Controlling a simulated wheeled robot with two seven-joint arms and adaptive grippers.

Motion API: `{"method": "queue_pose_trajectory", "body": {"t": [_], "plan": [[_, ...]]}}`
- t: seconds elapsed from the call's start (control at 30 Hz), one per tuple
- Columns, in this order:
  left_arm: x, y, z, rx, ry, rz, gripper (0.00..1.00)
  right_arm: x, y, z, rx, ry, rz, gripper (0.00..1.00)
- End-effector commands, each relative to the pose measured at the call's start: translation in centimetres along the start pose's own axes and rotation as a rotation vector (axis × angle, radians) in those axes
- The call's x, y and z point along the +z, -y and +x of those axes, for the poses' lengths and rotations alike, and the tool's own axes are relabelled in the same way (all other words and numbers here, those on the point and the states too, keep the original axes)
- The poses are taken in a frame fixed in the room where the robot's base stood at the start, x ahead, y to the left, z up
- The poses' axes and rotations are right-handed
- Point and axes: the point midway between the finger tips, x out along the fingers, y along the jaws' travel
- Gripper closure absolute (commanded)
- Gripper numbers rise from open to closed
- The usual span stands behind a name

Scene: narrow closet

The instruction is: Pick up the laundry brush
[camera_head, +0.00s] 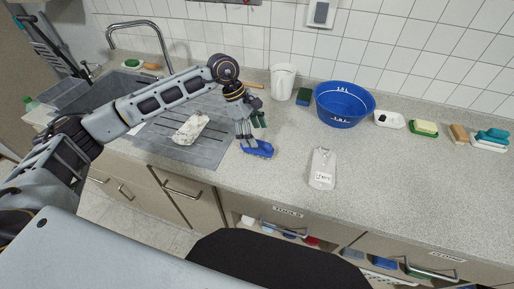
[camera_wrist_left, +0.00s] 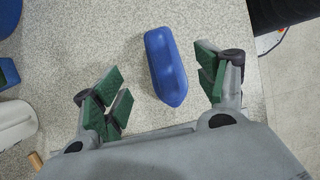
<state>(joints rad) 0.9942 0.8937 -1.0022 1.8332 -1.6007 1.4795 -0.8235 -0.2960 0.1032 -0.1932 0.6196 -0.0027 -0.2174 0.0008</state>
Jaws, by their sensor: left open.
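The laundry brush appears to be the blue, boat-shaped object (camera_head: 258,150) on the grey speckled counter, just right of the sink's drainboard. In the left wrist view the blue brush (camera_wrist_left: 165,66) lies between my spread green-padded fingers, with space on both sides and its pointed end toward the gripper. Its bristles are hidden. My left gripper (camera_head: 251,128) reaches down above and just behind the brush in the head view; it is open and empty. Whether the fingertips are at counter height is hard to tell. My right gripper is not in view.
A white bottle or block (camera_head: 322,168) lies right of the brush. A blue tub (camera_head: 344,104) and a white cup (camera_head: 283,81) stand behind. A whitish crumpled item (camera_head: 190,127) lies on the drainboard (camera_head: 205,155). Soap dishes line the back right. The front right counter is clear.

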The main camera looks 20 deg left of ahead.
Motion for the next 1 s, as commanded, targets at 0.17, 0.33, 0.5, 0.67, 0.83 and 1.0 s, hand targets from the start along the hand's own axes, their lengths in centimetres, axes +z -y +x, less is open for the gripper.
{"method": "queue_pose_trajectory", "body": {"t": [0.17,0.33,0.5,0.67,0.83,1.0], "plan": [[-0.6,0.4,1.6,-0.004,0.000,-0.002,0.27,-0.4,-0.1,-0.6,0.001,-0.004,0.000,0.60],[-0.8,0.5,3.5,-0.002,0.001,-0.001,0.27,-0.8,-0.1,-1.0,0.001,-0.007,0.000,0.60],[-0.9,0.5,4.5,-0.001,-0.001,0.000,0.27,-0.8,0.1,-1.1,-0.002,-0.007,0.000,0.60],[-0.9,0.4,4.6,0.000,-0.001,0.000,0.27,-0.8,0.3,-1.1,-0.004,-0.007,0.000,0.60],[-0.9,0.4,4.6,0.000,-0.001,0.000,0.27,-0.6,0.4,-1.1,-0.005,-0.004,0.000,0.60],[-0.9,0.4,4.6,0.000,-0.001,0.000,0.31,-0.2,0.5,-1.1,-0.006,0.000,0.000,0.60]]}}
